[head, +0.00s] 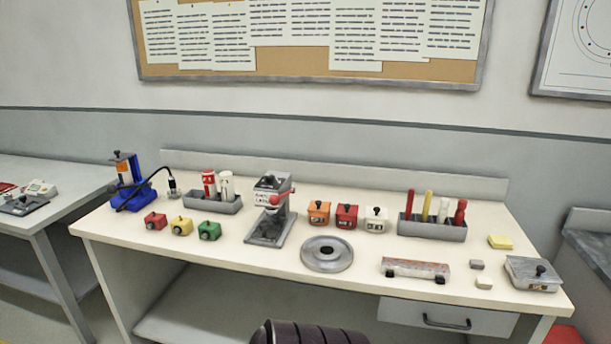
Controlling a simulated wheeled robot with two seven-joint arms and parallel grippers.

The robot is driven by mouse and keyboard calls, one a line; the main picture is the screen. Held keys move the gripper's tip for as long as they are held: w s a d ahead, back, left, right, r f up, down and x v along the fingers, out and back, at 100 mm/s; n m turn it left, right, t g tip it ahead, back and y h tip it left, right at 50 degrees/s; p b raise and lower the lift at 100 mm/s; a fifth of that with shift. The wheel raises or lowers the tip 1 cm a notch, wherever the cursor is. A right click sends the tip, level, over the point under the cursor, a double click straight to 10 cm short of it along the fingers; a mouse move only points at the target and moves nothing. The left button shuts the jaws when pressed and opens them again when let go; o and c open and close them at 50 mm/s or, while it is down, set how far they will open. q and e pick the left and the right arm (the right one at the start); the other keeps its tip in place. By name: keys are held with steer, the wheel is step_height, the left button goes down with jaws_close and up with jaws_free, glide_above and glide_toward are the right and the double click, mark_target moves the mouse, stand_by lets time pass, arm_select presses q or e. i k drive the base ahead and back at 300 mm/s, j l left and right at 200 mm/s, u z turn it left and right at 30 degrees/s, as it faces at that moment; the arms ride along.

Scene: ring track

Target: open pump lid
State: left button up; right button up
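No part in view is plainly marked as the pump. A blue device (129,182) with an orange-and-white body, a black top knob and a black hose stands upright at the table's left end. A grey machine (270,205) with a red ball knob stands at the middle back, with small unreadable lettering near its top. Neither of my grippers is in view.
The white table (340,276) also holds small coloured knobbed boxes (346,216), two grey racks (432,229), a grey disc (327,254), a reddish bar (415,268) and small blocks. A dark ribbed cylinder (305,333) shows at the bottom edge.

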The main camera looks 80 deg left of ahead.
mark_target(120, 158)
steer(key=k+j+u, duration=0.1)
steer(key=u, duration=0.4)
steer(key=k+j+u, duration=0.1)
steer(key=u, duration=0.35)
steer(key=k+j+u, duration=0.15)
steer(key=u, duration=0.35)
steer(key=j+u, duration=0.25)
steer(key=u, duration=0.25)
steer(key=k+j+u, duration=0.1)
steer(key=j+u, duration=0.35)
steer(key=j, duration=1.35)
steer(key=i+u, duration=0.1)
steer(key=u, duration=0.5)
